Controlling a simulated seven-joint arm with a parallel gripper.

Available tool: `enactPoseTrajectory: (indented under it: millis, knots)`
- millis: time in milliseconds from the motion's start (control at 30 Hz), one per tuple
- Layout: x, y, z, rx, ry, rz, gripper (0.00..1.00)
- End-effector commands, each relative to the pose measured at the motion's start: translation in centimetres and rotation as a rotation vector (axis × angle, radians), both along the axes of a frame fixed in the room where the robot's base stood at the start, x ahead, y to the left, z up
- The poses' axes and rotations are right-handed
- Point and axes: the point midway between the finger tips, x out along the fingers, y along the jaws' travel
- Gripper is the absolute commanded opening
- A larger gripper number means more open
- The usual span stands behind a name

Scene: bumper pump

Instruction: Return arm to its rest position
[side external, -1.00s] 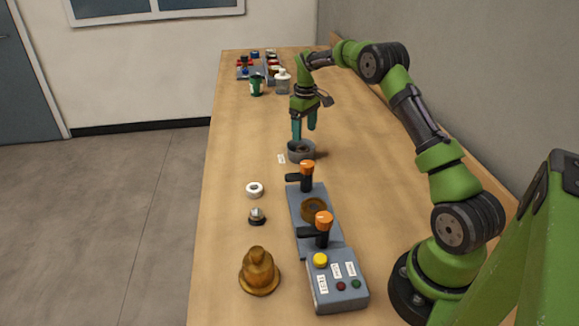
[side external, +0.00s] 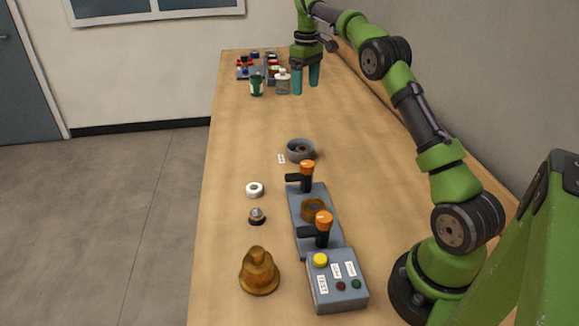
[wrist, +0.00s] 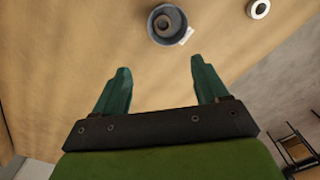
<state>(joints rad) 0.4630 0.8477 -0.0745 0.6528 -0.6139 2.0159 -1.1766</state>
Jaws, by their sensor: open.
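My gripper (side external: 306,80) is open and empty, raised above the far part of the wooden table. Its two teal fingers point down and stand apart, with nothing between them; they also show in the wrist view (wrist: 160,80). The round grey holder (side external: 300,150) with a dark part inside sits on the table, well nearer the side camera than my gripper. In the wrist view the grey holder (wrist: 167,25) lies beyond the fingertips, with a white label beside it.
A grey fixture (side external: 300,215) with two orange-topped clamps stands mid-table, beside a button box (side external: 337,280). A brass bell-shaped part (side external: 259,271), a white ring (side external: 255,189) and a small metal part (side external: 257,216) lie left. Bottles (side external: 282,82) and a parts tray (side external: 243,73) stand at the far end.

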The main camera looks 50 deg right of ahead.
Motion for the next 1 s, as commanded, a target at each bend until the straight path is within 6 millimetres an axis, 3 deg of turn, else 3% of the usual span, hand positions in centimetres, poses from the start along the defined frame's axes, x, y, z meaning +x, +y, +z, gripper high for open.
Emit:
enactPoseTrajectory:
  millis: [167, 300, 367, 467, 667, 833, 1000]
  knots:
    - [0.2, -0.3, 0.0, -0.015, -0.009, -0.038, 0.73]
    - [-0.1, -0.5, -2.5, -0.021, -0.003, -0.142, 0.73]
    - [-0.5, 0.3, -2.5, -0.02, -0.016, -0.184, 0.73]
    - [-1.4, 2.5, -1.8, -0.014, -0.053, -0.241, 0.73]
    - [-4.6, 9.3, 0.8, 0.022, -0.166, -0.342, 0.73]
    - [-9.1, 15.7, 2.4, 0.077, -0.274, -0.407, 0.73]
    - [-14.8, 21.4, 2.7, 0.144, -0.374, -0.448, 0.73]
